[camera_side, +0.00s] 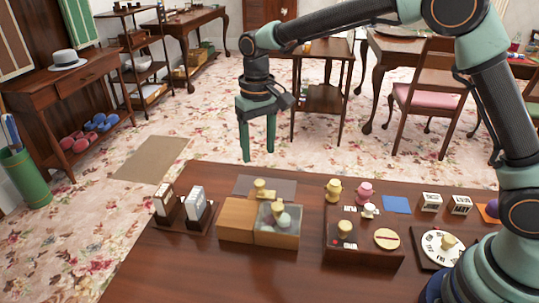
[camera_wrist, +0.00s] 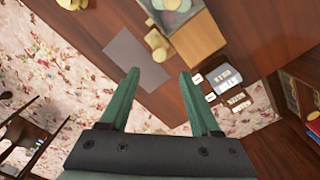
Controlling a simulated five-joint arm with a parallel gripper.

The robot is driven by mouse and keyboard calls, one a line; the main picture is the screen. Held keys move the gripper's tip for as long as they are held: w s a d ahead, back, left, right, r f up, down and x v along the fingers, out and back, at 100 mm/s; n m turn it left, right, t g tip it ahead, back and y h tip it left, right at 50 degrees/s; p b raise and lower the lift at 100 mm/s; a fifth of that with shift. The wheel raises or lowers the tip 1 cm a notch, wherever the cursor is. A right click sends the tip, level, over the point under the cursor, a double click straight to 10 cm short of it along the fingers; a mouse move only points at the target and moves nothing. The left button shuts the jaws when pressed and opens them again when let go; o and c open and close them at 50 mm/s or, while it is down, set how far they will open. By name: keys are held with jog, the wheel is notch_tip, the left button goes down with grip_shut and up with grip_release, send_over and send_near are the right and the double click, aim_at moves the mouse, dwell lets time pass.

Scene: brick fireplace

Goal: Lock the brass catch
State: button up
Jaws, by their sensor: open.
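The brass catch, a pale yellow knob on a small bar (camera_side: 262,188), is at the back edge of a small box, over a flat grey sheet. In the wrist view the catch (camera_wrist: 157,43) lies ahead of my fingertips, against the box edge. I cannot tell its exact setting. The box has a wooden part (camera_side: 236,215) and a clear-sided part (camera_side: 287,240) with a yellow knob inside. My gripper (camera_side: 258,157) is open and empty, pointing down above and behind the catch, apart from it. It also shows in the wrist view (camera_wrist: 159,73).
The grey sheet (camera_side: 285,186) lies behind the box. Two upright white blocks in dark holders (camera_side: 194,201) stand left. A wooden panel with knobs (camera_side: 365,250) and a white dial (camera_side: 441,246) stand right. The table front (camera_side: 180,275) is clear.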

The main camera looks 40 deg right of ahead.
notch_tip(320, 180, up, 4)
jog(key=shift+f, duration=0.15)
dwell(0.3)
jog(key=s+d+r+t, duration=0.3)
jog(key=s+d+r, duration=0.4)
jog(key=s+d, duration=0.1)
jog(key=s+d+f+t, duration=0.1)
jog(key=s+d+t, duration=0.1)
jog(key=s+d, duration=0.4)
jog(key=s, duration=0.4)
jog(key=shift+s+d+f+t, duration=0.2)
jog(key=shift+f+t, duration=0.1)
jog(key=shift+f, duration=0.05)
